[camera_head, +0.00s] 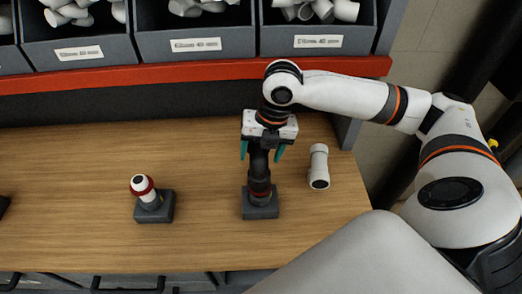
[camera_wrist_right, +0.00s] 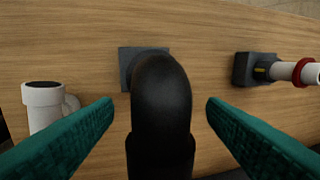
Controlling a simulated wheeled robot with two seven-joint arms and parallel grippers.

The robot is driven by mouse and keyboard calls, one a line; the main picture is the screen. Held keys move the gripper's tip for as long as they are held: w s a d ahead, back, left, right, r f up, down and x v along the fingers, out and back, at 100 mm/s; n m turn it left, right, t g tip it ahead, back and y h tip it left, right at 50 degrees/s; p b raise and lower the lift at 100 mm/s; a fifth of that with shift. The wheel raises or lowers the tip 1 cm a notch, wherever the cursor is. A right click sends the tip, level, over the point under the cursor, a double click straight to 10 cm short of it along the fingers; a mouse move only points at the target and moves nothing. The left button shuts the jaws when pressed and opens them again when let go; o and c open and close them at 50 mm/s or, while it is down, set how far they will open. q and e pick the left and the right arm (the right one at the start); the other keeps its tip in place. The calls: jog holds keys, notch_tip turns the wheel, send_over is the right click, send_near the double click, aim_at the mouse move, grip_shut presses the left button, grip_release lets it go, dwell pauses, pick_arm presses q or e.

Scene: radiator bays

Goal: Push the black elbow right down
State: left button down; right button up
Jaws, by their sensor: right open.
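The black elbow (camera_head: 258,172) stands upright over a dark square base (camera_head: 261,209) on the wooden bench, with a dark red ring (camera_head: 260,192) low on it. Whether it is fully seated cannot be told. My right gripper (camera_head: 262,153) is above it, pointing down, its teal fingers apart on either side of the elbow's top. In the right wrist view the black elbow (camera_wrist_right: 162,105) lies between the open fingers (camera_wrist_right: 160,103), with a visible gap on each side. The base (camera_wrist_right: 128,62) is partly hidden behind it there. My left gripper is not in view.
A white fitting (camera_head: 319,165) stands loose to the right of the elbow. A second base (camera_head: 155,206) to the left holds a white pipe with a red ring (camera_head: 142,187). Grey bins (camera_head: 195,44) of white fittings line the back above a red rail (camera_head: 180,73). The bench between is clear.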

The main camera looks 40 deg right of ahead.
notch_tip(320, 180, up, 12)
jog(key=s+d, duration=0.1)
jog(key=d, duration=0.1)
jog(key=shift+f+b, duration=0.25)
jog(key=shift+b, duration=0.15)
jog(key=shift+s, duration=0.15)
